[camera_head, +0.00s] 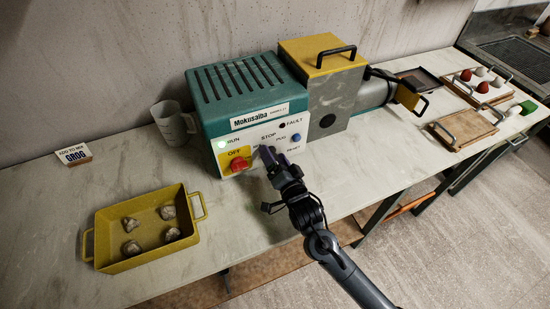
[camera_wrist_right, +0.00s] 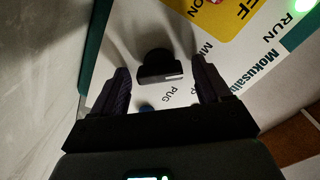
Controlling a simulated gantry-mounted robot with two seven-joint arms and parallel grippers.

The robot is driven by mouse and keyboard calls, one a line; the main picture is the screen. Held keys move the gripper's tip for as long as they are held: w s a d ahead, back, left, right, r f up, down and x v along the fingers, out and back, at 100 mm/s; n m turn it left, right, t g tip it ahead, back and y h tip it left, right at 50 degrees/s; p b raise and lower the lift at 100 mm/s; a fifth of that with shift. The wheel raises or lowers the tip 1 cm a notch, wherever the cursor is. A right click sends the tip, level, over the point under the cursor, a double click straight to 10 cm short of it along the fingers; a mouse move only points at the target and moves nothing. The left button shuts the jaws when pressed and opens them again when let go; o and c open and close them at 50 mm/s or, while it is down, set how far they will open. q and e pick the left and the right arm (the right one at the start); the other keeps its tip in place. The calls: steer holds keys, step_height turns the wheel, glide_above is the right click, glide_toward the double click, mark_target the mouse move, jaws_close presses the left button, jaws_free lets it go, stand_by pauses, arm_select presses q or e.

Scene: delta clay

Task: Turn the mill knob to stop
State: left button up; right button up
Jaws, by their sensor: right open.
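The mill knob (camera_wrist_right: 158,67) is black with a short white mark near one end of its bar. In the right wrist view it sits on the white panel between my right gripper's (camera_wrist_right: 162,88) two fingers, with a gap on each side. The right gripper (camera_head: 270,160) is open at the front panel of the teal mill (camera_head: 215,118) and hides the knob in the head view. The panel has RUN, STOP, FAULT, PUG and RESET labels. The green light by RUN (camera_head: 222,144) is lit. My left gripper is out of view.
A red switch (camera_head: 239,163) on a yellow OFF plate and a blue button (camera_head: 296,138) flank the gripper. A yellow tray (camera_head: 108,218) with several clay lumps, a jug (camera_head: 172,121) and a GROG sign (camera_head: 73,155) stand left. Boards with handles (camera_head: 462,128) lie right.

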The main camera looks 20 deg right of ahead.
steer(key=shift+c, duration=0.4)
steer(key=c, duration=0.9)
